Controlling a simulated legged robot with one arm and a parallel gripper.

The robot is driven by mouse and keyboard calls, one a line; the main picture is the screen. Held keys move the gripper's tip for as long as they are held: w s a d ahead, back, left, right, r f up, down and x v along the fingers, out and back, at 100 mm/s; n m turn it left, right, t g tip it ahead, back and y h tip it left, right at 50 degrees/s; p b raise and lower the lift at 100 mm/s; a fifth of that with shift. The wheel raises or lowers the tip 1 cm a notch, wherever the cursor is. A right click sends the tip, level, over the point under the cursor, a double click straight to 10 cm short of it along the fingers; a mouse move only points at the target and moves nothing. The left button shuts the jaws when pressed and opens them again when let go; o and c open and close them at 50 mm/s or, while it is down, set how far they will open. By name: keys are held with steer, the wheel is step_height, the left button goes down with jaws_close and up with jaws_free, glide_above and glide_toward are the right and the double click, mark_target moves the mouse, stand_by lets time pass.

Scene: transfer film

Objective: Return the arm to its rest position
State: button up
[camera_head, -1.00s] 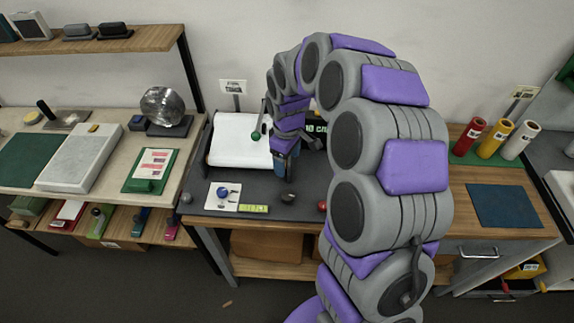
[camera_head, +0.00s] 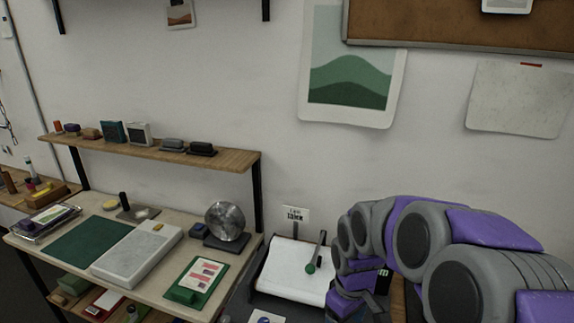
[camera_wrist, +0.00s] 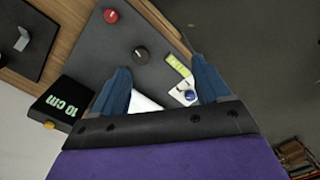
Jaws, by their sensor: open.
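My grey and purple arm (camera_head: 440,245) arches in from the lower right in the head view and bends down at its far end. My gripper's end is cut off at the bottom of that view. In the wrist view my gripper (camera_wrist: 160,88) has its two blue fingers spread wide apart with nothing held. Between and beyond them lies a dark grey work surface (camera_wrist: 98,65) with a red knob (camera_wrist: 111,16), a dark knob (camera_wrist: 141,55), a green label (camera_wrist: 178,65) and a white card with a blue ball (camera_wrist: 190,96).
A black block marked "10 cm" (camera_wrist: 62,105) lies left of the fingers. A bench at left holds a metal disc (camera_head: 226,221) and a white slab (camera_head: 137,254).

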steer(key=s+r+m+g+b, duration=0.1)
steer(key=s+m+b, duration=0.2)
steer(key=s, duration=2.3)
steer(key=d+m, duration=0.1)
steer(key=m, duration=0.3)
steer(key=shift+w, duration=0.1)
steer(key=w+f+m+t+b, duration=0.1)
steer(key=w+f+m+b, duration=0.15)
steer(key=w, duration=1.45)
steer(key=w+f+m+b, duration=0.2)
steer(key=w+f, duration=0.1)
steer(key=w, duration=1.5)
steer(key=f+b, duration=0.1)
steer(key=f, duration=0.4)
steer(key=f+b, duration=0.1)
steer(key=f, duration=0.5)
steer(key=f+b, duration=0.1)
steer(key=f, duration=0.5)
steer(key=shift+s+d, duration=0.1)
steer(key=shift+s, duration=0.15)
